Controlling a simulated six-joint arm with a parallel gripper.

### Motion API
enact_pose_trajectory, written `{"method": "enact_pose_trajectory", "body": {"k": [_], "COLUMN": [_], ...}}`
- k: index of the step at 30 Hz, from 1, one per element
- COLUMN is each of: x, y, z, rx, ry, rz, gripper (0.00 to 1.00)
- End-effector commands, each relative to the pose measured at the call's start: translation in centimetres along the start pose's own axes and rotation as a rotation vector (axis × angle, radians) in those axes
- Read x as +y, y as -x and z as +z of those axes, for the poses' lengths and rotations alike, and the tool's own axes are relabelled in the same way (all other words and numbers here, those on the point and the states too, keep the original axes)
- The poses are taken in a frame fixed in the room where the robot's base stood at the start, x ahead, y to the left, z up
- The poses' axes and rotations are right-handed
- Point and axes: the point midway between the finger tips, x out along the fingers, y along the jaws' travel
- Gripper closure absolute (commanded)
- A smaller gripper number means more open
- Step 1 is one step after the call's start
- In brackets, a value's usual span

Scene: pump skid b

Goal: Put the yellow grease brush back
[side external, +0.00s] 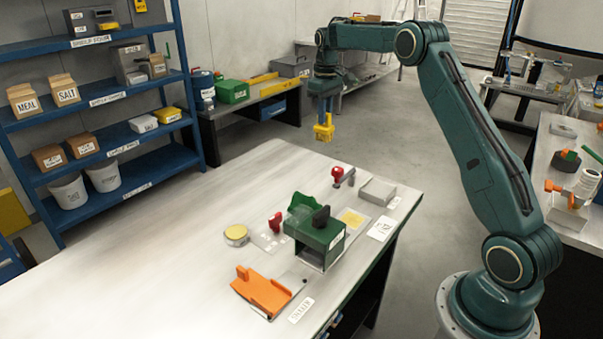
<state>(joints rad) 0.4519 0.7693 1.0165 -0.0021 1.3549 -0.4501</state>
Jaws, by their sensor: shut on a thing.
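My gripper (323,108) hangs pointing down from the end of my arm, beyond the far edge of the workbench in the picture. It is shut on a yellow thing, which I take to be the yellow grease brush (324,131). The brush hangs below the jaws in the air, clear of the bench top. Its upper part is hidden by the jaws, and its bristles are too small to make out.
The pale workbench (130,255) carries a green box (318,240), an orange holder (262,291), a yellow-topped round tin (236,235), red-handled tools and a grey block (377,191). Its left part is clear. Blue shelving (125,95) stands left, and another bench (545,165) stands right.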

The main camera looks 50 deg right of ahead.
Motion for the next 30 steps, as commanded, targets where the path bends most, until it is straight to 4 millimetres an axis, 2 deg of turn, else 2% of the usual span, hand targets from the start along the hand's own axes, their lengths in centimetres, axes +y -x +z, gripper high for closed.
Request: {"method": "enact_pose_trajectory", "body": {"k": [18, 24, 30], "x": [0.0, 0.0, 0.0], "y": [-11.4, -13.3, -13.5], "z": [0.1, 0.0, 0.0], "rx": [-0.002, 0.000, 0.001], "ry": [-0.001, -0.001, -0.001], "rz": [-0.001, 0.000, 0.000], "gripper": [1.00, 1.00, 1.00]}}
